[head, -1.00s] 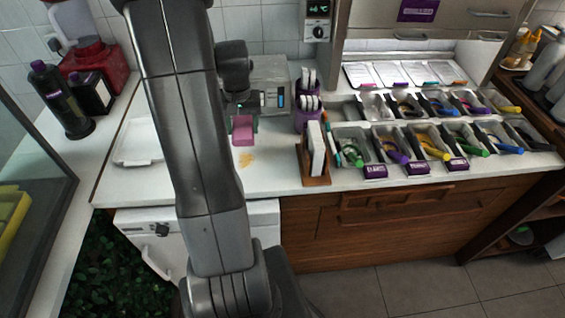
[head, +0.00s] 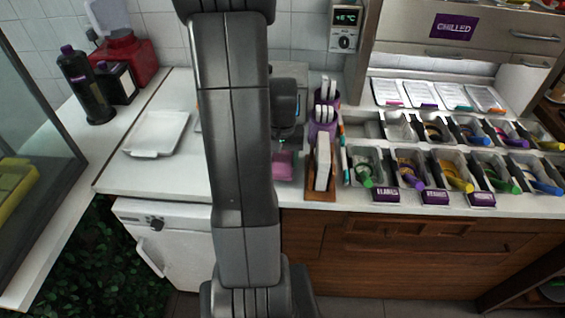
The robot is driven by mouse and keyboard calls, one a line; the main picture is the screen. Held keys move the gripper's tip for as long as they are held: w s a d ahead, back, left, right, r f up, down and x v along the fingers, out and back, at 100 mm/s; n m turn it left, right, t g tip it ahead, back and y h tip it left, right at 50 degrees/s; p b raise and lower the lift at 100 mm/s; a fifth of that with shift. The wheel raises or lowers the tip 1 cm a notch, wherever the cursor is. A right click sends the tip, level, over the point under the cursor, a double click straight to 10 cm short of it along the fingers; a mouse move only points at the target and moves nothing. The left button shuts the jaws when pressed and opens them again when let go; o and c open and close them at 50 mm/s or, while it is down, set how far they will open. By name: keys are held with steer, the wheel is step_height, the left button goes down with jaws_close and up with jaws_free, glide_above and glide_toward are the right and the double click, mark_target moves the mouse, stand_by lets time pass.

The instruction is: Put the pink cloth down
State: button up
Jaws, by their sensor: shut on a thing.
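The pink cloth (head: 284,166) is a small folded pad just right of my arm, at the counter's middle. My gripper (head: 286,148) is directly above it, pointing down and shut on it. The fingertips are small and partly dark here. I cannot tell whether the cloth touches the white counter (head: 160,178) or hangs just above it. My arm hides the counter to the left of the cloth.
A wooden holder with white cards (head: 322,168) and a purple caddy (head: 322,130) stand close on the right. Several topping tubs (head: 410,170) lie beyond. A white tray (head: 157,135) lies at left, with bare counter in front. Dark bottles (head: 85,88) stand at back left.

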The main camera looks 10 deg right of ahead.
mark_target(282, 159)
steer(key=shift+f, duration=0.9)
steer(key=shift+f, duration=0.15)
steer(key=o, duration=1.1)
step_height(282, 159, up, 12)
steer(key=shift+r, duration=0.2)
